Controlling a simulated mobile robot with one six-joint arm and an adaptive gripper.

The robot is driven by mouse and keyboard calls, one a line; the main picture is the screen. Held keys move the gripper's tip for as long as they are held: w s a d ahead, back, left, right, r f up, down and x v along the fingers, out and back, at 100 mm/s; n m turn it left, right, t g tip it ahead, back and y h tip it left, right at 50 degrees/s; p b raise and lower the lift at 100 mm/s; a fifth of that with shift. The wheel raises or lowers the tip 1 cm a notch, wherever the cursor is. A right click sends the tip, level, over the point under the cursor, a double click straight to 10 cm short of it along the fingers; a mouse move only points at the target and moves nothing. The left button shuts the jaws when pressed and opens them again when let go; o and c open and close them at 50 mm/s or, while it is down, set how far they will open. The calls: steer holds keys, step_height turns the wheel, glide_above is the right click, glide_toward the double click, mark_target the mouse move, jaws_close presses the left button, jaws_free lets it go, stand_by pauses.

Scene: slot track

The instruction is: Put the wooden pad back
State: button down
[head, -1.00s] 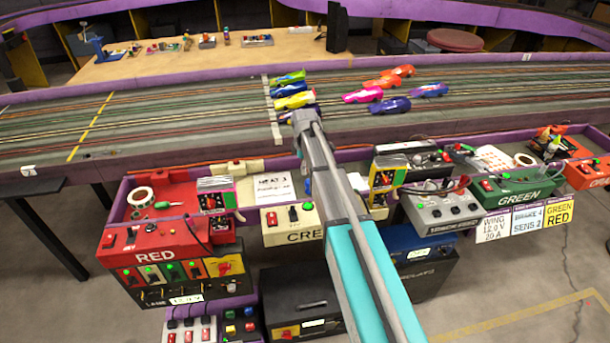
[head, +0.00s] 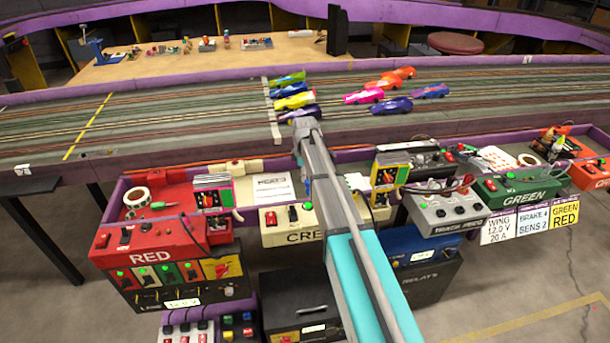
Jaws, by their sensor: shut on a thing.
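My arm reaches up from the bottom right, and its grey wrist ends at the near edge of the slot track (head: 190,130). I cannot make out the wooden pad anywhere in the head view.
Several toy cars (head: 295,101) stand on the track just beyond my wrist, by a pale cross strip (head: 272,115). Below the rail are a red control box (head: 150,257), a cream box (head: 290,225) and a green box (head: 520,190). A wooden workbench (head: 190,68) stands behind the track.

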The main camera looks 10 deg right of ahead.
steer(key=shift+c, duration=2.1)
jaws_free()
steer(key=shift+f, duration=0.1)
step_height(320, 180, up, 12)
steer(key=p, duration=1.2)
steer(key=shift+s, duration=0.1)
steer(key=s+m, duration=1.4)
steer(key=s, duration=1.5)
steer(key=shift+d, duration=0.2)
steer(key=shift+r, duration=0.2)
step_height(320, 180, up, 10)
steer(key=p, duration=1.1)
steer(key=shift+r, duration=0.2)
